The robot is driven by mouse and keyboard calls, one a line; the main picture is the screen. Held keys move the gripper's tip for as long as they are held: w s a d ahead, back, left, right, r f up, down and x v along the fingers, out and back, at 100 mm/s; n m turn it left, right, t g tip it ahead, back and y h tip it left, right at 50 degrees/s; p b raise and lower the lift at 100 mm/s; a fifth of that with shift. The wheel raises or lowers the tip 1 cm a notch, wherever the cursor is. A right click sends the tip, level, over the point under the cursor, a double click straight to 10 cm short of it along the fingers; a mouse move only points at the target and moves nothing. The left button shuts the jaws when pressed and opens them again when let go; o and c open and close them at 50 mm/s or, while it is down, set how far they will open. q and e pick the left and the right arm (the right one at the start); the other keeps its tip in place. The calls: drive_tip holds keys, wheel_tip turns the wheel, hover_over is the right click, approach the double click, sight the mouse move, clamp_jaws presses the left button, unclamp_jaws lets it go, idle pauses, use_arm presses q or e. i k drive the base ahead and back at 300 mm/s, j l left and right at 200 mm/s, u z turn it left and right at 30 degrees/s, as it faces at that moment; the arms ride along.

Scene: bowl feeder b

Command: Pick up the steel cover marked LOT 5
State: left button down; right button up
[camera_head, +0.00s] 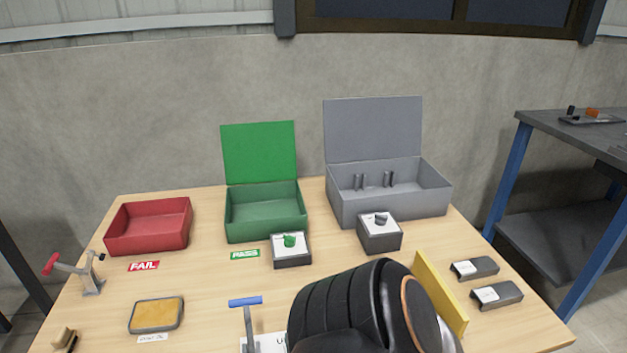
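Two dark grey steel covers with white labels lie on the right side of the table. One cover (475,267) is farther back, and the other cover (496,295) is closer to the front right edge. The print on both labels is too small to read, so I cannot tell which is LOT 5. A black ribbed part of my own arm fills the lower middle, left of the covers and apart from them in the picture. No fingers of either gripper show.
A yellow upright plate (440,290) stands between my arm and the covers. An open grey box (345,208), open green box (265,229) and red tray (147,243) stand at the back. A blue-handled clamp (246,302) is at front.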

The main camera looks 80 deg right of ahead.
sight(500, 294)
drive_tip(key=k+j+z, duration=0.15)
drive_tip(key=z, duration=1)
drive_tip(key=i+z, duration=0.2)
drive_tip(key=z, duration=2.45)
